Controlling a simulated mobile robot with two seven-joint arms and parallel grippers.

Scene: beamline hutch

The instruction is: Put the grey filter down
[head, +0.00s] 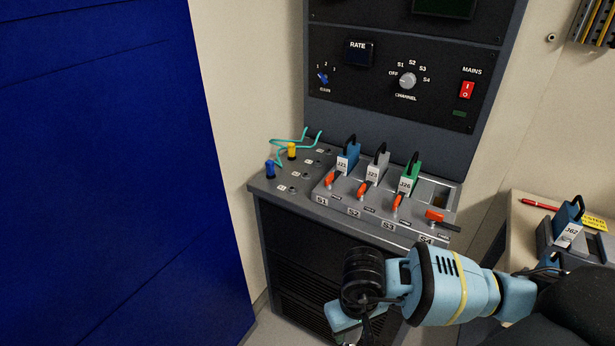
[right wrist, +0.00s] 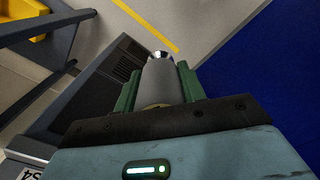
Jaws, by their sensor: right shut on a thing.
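My right gripper (right wrist: 157,88) is shut on a smooth grey rounded body, the grey filter (right wrist: 161,74), which has a shiny tip and sits between the green fingers. In the head view my right gripper (head: 350,318) is low in front of the cabinet, and its fingers and load are mostly hidden by my wrist. A grey module labelled J23 (head: 376,166) stands in position S2 of the sloped rack panel (head: 333,198). A blue module J21 (head: 347,160) is at S1 and a green module J26 (head: 410,179) at S3. S4 shows an open dark slot (head: 440,199). My left gripper is not in view.
Blue (head: 270,169) and yellow (head: 292,151) plugs with teal cables are on the panel's left. At right, a bench holds a blue module J62 (head: 570,222) in a holder and a red pen (head: 541,204). A blue wall (head: 100,170) stands left.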

